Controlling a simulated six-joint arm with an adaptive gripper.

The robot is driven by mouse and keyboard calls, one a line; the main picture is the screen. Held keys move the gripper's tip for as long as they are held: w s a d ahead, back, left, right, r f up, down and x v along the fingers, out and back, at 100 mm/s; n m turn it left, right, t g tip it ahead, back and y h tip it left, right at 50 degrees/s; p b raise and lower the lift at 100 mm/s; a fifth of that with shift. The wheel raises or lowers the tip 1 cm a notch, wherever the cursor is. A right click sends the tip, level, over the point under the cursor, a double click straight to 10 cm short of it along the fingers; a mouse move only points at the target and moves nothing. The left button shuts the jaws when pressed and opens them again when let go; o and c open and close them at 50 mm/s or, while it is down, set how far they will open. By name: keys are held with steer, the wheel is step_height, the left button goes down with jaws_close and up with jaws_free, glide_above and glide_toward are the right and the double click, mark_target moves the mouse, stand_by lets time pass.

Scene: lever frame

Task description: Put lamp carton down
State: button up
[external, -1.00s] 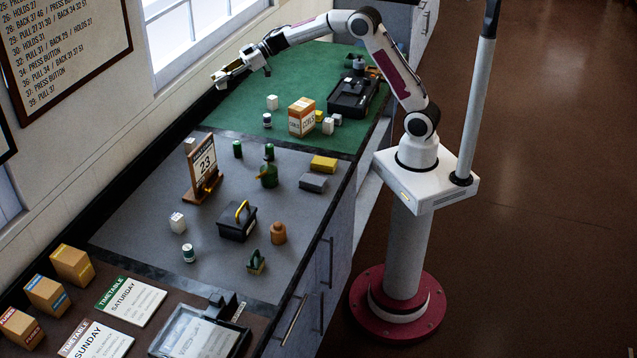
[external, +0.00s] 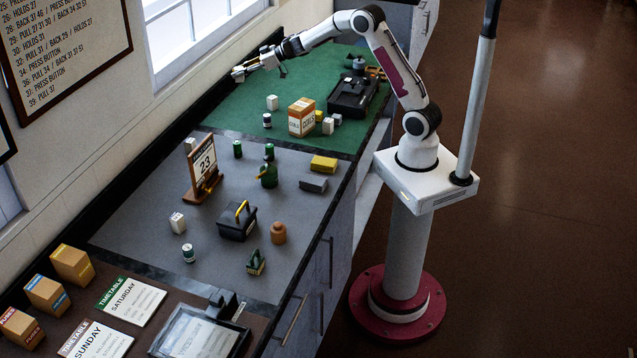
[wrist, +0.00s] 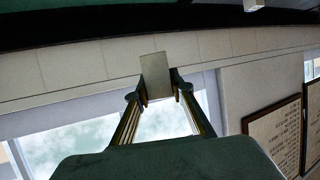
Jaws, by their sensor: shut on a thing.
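A small pale box, apparently the lamp carton (wrist: 154,76), sits between my fingertips in the wrist view. My gripper (wrist: 157,88) is shut on it, with one finger on each side. In the external view my gripper (external: 241,73) is above the far left part of the green mat, near the window wall. The carton (external: 237,75) is a small light shape at the fingertips there and is hard to make out. It appears held in the air, clear of the mat.
The green mat (external: 236,112) has free room under and around my gripper. A white carton (external: 272,102), a small jar (external: 267,121), an orange-and-white box (external: 301,117) and a black device (external: 354,93) stand on it. The window (external: 205,35) is close on the left.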

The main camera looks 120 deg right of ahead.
glide_above(243, 114)
steer(key=shift+a+f, duration=0.1)
steer(key=shift+f, duration=2.6)
steer(key=shift+f, duration=3.1)
steer(key=shift+f, duration=0.1)
steer(key=shift+f, duration=1.8)
steer(key=shift+f, duration=0.25)
steer(key=o, duration=0.8)
steer(key=shift+f, duration=0.1)
